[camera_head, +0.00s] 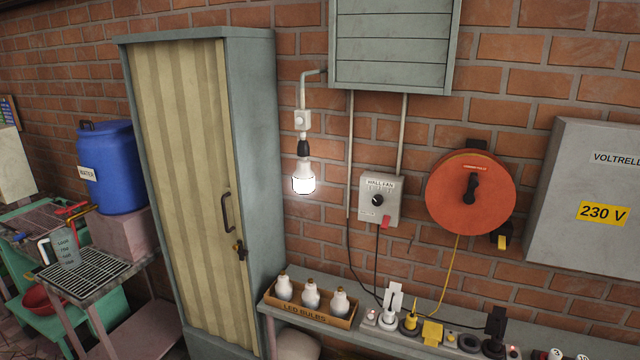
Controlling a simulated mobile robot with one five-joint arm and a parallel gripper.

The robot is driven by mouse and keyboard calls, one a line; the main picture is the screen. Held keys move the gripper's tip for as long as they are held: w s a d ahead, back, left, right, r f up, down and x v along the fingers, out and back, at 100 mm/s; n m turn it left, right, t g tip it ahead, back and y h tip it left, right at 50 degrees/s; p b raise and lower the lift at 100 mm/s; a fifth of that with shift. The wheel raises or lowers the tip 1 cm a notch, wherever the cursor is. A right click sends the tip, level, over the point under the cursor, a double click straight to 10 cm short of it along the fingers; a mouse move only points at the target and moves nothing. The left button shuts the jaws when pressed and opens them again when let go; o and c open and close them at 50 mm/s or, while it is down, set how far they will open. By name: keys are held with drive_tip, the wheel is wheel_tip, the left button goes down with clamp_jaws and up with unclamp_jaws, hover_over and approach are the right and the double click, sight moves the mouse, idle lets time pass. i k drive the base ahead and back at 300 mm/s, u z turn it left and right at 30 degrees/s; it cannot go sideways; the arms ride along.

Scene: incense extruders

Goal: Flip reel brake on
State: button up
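An orange-red round reel (446,203) is mounted on the brick wall at right of centre. A black handle (470,188) is at its middle, under a small label too small to read. A yellow cable runs from its lower edge down to the shelf. At its lower right is a small black bracket with a yellow lever (502,242), which points downward. I cannot tell for sure whether this is the brake, nor which position it is in. My gripper is not in view.
Left of the reel is a grey wall fan box (380,198) with a knob and red switch. A grey 230 V cabinet (580,180) stands close at right. Below, a shelf (380,338) holds LED bulbs, plugs and sockets. A tall cupboard (255,180) is at left.

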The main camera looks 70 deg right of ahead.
sight(501, 240)
drive_tip(key=z, duration=3.2)
